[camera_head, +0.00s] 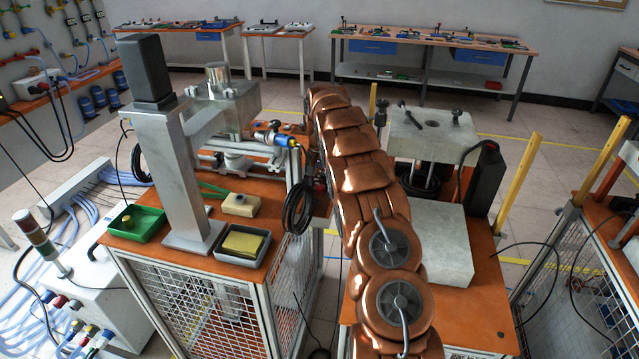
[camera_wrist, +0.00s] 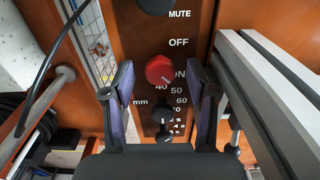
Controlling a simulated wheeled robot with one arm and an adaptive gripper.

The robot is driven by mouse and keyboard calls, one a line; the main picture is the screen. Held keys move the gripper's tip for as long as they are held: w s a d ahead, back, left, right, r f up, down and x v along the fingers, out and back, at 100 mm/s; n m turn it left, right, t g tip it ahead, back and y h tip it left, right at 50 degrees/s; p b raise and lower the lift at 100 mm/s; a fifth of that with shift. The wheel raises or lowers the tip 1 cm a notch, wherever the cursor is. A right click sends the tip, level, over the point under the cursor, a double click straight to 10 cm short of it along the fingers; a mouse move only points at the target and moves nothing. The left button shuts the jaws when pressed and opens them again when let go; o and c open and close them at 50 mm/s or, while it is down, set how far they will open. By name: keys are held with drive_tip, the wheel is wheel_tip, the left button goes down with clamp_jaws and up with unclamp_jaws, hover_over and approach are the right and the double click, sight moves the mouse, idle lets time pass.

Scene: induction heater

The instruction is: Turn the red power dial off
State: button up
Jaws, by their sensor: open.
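The red power dial (camera_wrist: 160,69) is a round knob on a brown panel (camera_wrist: 203,20) in the wrist view. The word OFF is printed above it and ON at its lower right. A small mark on the dial's lower right seems to point toward ON. My gripper (camera_wrist: 160,78) is open, with one dark finger on each side of the dial in the picture. The fingers appear apart from the dial; the depth gap is hard to judge. In the head view my copper-coloured arm reaches forward and hides the gripper; the dial does not show there.
Below the dial are a black knob (camera_wrist: 162,113) and a scale in mm. Another black knob (camera_wrist: 155,5) sits above, near MUTE. A metal rail (camera_wrist: 265,85) runs close by on the right. Workstations flank my arm, including a grey block (camera_head: 430,240) on an orange table.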

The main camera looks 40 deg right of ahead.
clamp_jaws()
idle(0.3)
drive_tip(key=shift+n+b, duration=0.4)
drive_tip(key=shift+b, duration=0.05)
drive_tip(key=n+b, duration=0.2)
drive_tip(key=shift+f+n+b, duration=0.15)
drive_tip(key=shift+n+b, duration=0.15)
drive_tip(key=n+b, duration=0.2)
drive_tip(key=n, duration=0.2)
drive_tip(key=shift+n+b, duration=0.3)
drive_tip(key=n+b, duration=0.1)
drive_tip(key=n, duration=0.4)
drive_tip(key=shift+r+n+b, duration=0.2)
drive_tip(key=shift+n+b, duration=0.3)
drive_tip(key=shift+n, duration=2)
